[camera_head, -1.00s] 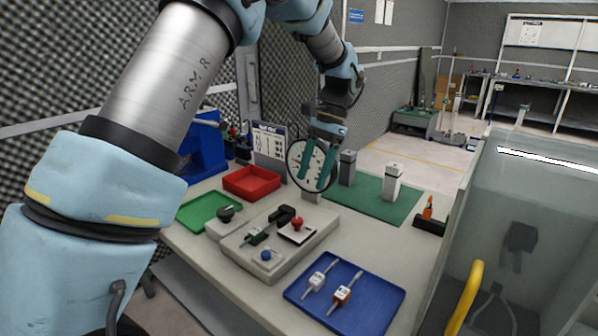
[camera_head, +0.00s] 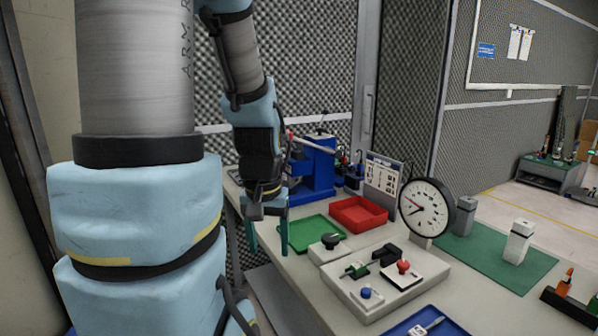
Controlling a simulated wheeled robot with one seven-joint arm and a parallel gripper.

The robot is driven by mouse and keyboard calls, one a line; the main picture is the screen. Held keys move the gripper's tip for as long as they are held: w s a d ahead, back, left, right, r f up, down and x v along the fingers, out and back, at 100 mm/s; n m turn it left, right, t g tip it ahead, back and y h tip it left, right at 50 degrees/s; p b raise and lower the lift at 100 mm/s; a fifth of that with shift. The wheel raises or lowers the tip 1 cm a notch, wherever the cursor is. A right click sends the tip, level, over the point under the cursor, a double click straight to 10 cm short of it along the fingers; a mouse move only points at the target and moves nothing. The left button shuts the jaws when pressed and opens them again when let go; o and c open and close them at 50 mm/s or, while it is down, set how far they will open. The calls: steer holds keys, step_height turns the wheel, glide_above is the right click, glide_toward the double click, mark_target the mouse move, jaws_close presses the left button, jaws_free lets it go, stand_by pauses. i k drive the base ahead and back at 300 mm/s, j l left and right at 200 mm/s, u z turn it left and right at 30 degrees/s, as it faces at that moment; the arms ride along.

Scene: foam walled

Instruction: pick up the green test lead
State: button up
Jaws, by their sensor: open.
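The green test lead (camera_head: 357,270) appears to be the small green piece on the light grey fixture (camera_head: 345,292), in front of a black block. It looks like it lies flat; its fine parts are too small to make out. My gripper (camera_head: 268,236) hangs with its teal fingers pointing down and apart, with nothing between them. It is well to the left of the green piece, by the left edge of the table, in front of the green tray (camera_head: 311,233) as seen here.
On the fixture are a red knob (camera_head: 403,267) and a blue button (camera_head: 366,292). A red tray (camera_head: 359,212), a dial gauge (camera_head: 426,208) and a blue press (camera_head: 317,165) stand behind. A blue tray (camera_head: 412,329) is at the front. A green mat (camera_head: 488,263) lies right.

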mark_target(357, 268)
steer(key=u, duration=0.4)
steer(key=k+l+u, duration=0.1)
steer(key=u, duration=0.25)
steer(key=k+u, duration=0.1)
steer(key=u, duration=0.3)
steer(key=k+u, duration=0.1)
steer(key=u, duration=0.3)
steer(key=k, duration=0.1)
